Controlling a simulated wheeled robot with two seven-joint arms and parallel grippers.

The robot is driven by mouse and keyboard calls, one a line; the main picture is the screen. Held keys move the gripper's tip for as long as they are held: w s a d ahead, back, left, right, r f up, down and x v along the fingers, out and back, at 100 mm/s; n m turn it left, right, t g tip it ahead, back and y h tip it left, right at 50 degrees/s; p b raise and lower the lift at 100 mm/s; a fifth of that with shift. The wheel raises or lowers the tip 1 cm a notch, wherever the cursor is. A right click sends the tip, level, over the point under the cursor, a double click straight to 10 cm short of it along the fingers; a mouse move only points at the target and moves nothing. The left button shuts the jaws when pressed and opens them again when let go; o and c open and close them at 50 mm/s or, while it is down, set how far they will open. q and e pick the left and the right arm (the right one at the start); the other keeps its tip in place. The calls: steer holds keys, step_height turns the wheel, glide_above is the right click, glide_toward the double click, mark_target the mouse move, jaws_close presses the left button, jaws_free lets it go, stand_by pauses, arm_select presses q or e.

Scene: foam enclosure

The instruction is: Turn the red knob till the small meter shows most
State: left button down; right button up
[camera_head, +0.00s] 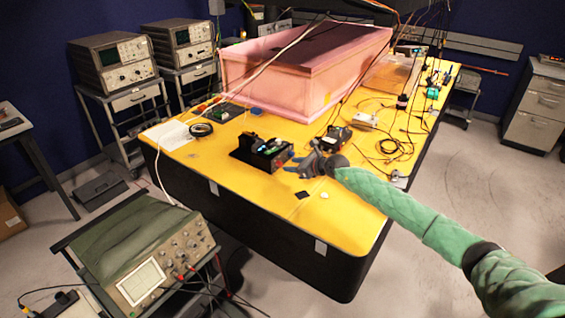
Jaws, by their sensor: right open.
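A small black device (262,152) with a green part on top stands near the front edge of the yellow table. A small red spot at its right end may be the red knob (283,158); it is too small to be sure. I cannot make out a small meter or its reading. My right gripper (294,167) is open, just right of the device, with its fingers pointing left towards the red spot. I cannot tell whether they touch it. My left gripper is not in view.
A second black device (333,139) stands just behind my right gripper. A pink foam enclosure (290,95) fills the back of the yellow table (215,170). Loose cables (392,147) lie at the right. An oscilloscope (150,265) stands on a cart at front left.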

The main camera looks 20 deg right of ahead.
mark_target(281, 164)
steer(key=p+x, duration=0.1)
steer(key=x, duration=0.3)
steer(key=shift+r, duration=0.1)
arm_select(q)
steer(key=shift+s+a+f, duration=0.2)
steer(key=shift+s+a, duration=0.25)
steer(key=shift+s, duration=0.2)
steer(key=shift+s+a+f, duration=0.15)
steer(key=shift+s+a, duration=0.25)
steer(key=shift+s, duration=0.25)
arm_select(e)
steer(key=shift+w+a+f, duration=0.35)
steer(key=shift+w, duration=0.05)
jaws_close()
